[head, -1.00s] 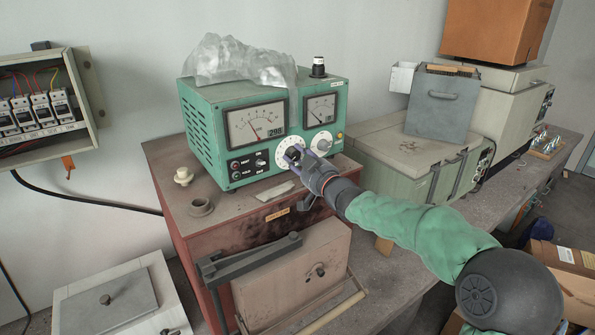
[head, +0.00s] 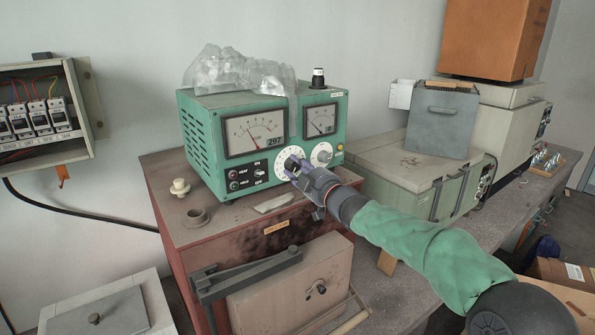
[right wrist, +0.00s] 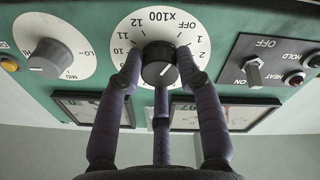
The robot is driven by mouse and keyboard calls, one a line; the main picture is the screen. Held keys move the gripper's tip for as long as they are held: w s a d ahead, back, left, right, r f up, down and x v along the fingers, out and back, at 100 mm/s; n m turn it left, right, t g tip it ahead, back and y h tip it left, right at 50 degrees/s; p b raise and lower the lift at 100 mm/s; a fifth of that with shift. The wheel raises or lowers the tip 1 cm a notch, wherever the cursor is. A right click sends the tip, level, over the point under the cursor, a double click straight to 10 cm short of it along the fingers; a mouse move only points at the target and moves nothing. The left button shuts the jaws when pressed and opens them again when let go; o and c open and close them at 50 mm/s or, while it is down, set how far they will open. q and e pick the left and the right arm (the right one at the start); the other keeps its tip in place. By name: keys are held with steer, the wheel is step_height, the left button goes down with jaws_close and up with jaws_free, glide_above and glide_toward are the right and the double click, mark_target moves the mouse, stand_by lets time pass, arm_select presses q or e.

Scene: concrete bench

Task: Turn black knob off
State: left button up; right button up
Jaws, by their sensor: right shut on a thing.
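The black knob (right wrist: 158,71) sits at the centre of a white numbered dial (head: 279,178) on the front of a green meter box (head: 205,145). In the right wrist view the dial shows upside down with OFF and numbers. The knob's white line points up and right there, towards the OFF and 1 side; its exact mark is hard to tell. My right gripper (head: 300,168) is shut on the knob. Its purple fingers (right wrist: 159,62) stand on both sides and below in the wrist view. They hide part of the knob in the head view. My left gripper is out of view.
A second, grey knob (right wrist: 51,58) on a smaller dial and a toggle switch (right wrist: 254,74) flank the knob. Crumpled clear plastic (head: 237,72) and a black-topped part (head: 318,78) lie on the box. A red cabinet (head: 163,195) carries it.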

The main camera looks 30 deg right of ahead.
steer(key=shift+f, duration=0.15)
steer(key=o, duration=1.2)
steer(key=shift+w, duration=0.1)
steer(key=shift+c, duration=0.2)
steer(key=s, duration=1.2)
steer(key=shift+d+f, duration=0.3)
steer(key=shift+d, duration=0.1)
steer(key=shift+r, duration=0.1)
